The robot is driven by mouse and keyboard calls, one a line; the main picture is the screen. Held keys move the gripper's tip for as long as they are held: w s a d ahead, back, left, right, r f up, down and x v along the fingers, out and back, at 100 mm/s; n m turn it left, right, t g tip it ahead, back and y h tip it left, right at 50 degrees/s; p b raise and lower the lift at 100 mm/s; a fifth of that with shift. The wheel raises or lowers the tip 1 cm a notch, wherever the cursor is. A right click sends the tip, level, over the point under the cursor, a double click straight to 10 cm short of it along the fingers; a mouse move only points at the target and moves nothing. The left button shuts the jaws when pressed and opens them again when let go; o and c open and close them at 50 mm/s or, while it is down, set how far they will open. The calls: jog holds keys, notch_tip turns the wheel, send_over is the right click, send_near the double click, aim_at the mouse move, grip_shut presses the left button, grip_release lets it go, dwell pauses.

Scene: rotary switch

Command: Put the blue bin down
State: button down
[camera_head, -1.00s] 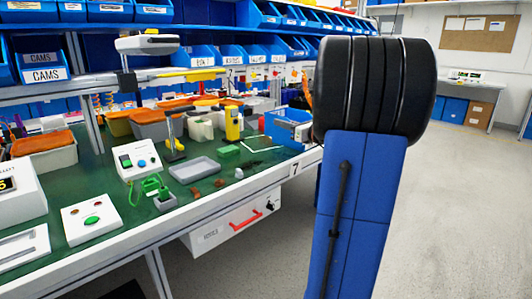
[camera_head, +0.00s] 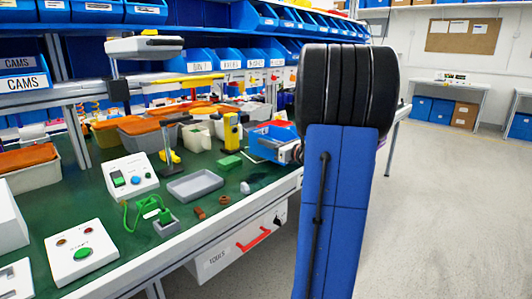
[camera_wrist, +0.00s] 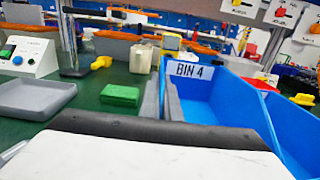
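The blue bin (camera_wrist: 215,98), labelled BIN 4, fills the middle right of the wrist view. In the head view the blue bin (camera_head: 272,138) is at the bench's right end, partly hidden behind my arm. My gripper (camera_wrist: 161,100) has two dark grey fingers close together at the bin's left side, with the thin bin wall seemingly pinched between them. Whether the bin's base touches the green bench top (camera_head: 135,205) cannot be told.
A green block (camera_wrist: 120,95) and a grey tray (camera_wrist: 35,98) lie left of the bin. A yellow piece (camera_wrist: 302,99) shows at the wrist view's right edge. A white control box (camera_head: 131,178) and a yellow upright device (camera_head: 232,131) stand on the bench. Shelves of blue bins line the back.

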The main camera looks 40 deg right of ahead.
aim_at(266, 151)
jog(key=shift+f, duration=1.85)
jog(key=shift+f, duration=0.1)
jog(key=c, duration=2)
grip_release()
jog(key=s, duration=0.8)
jog(key=s+d, duration=0.1)
jog(key=s, duration=0.3)
